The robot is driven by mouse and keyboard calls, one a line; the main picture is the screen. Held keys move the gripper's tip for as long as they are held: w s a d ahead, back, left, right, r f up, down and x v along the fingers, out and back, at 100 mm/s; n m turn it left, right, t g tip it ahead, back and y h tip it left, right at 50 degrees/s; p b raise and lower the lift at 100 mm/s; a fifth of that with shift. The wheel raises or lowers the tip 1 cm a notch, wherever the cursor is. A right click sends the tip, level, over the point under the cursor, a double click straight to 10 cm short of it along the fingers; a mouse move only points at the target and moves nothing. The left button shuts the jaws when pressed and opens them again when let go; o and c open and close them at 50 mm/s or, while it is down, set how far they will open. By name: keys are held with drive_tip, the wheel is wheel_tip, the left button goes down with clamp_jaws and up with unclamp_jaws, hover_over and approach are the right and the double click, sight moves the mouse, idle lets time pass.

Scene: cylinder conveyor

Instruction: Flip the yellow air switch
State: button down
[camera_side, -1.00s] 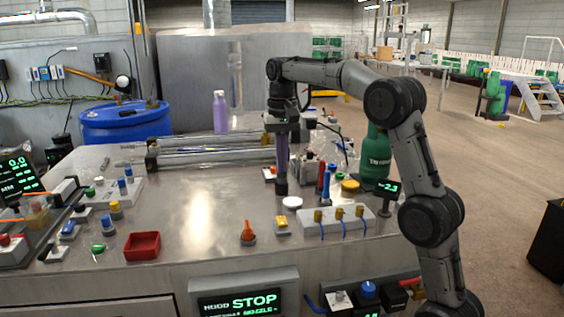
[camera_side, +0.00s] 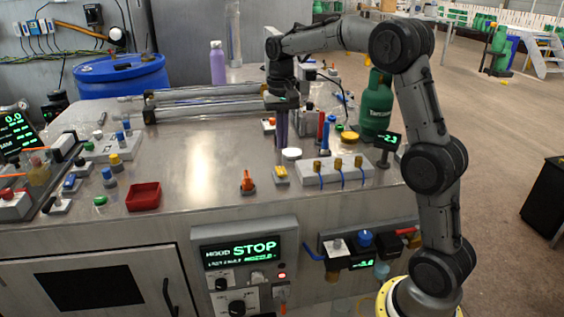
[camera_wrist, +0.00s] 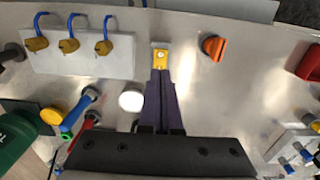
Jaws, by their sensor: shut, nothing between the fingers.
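The yellow air switch (camera_side: 280,174) is a small yellow block on a pale base, on the metal bench top near its front edge. In the wrist view the switch (camera_wrist: 160,59) shows just beyond my fingertips. My gripper (camera_side: 281,147) points down behind the switch in the side view. Its dark purple fingers are shut together with nothing between them. In the wrist view the tips of my gripper (camera_wrist: 160,73) line up with the switch and overlap the near end of its base. I cannot tell whether they touch it.
An orange knob (camera_side: 247,182) stands left of the switch, and a white round button (camera_side: 291,153) is just behind it. A grey block with brass valves and blue hoses (camera_side: 335,171) is to the right. A red tray (camera_side: 143,196) lies left. Bench space between tray and knob is clear.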

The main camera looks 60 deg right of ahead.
sight(282, 172)
wheel_tip(282, 172, down, 7)
drive_tip(key=shift+f, duration=0.1)
idle(0.3)
